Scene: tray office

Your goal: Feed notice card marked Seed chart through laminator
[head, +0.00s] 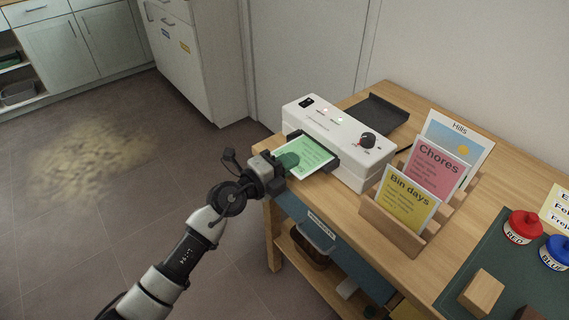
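The laminator (318,127) is a white box on the wooden desk, with a dial and small red and green lights on top. A green card (312,156) with small dark print lies flat at its front, on a dark feed tray between side guides. The card's title is too small to read. My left gripper (287,161) is at the card's near left end and looks shut on it, with the fingers over that edge. The card's far edge is close against the laminator's front; whether it is inside the slot is hard to tell. My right gripper is out of view.
A dark output tray (380,113) lies behind the laminator. A wooden rack (395,224) to the right holds the cards Bin days (404,197), Chores (438,163) and Hills (458,135). Red (523,227) and blue (557,251) pots and a wooden block (481,293) stand on a dark mat.

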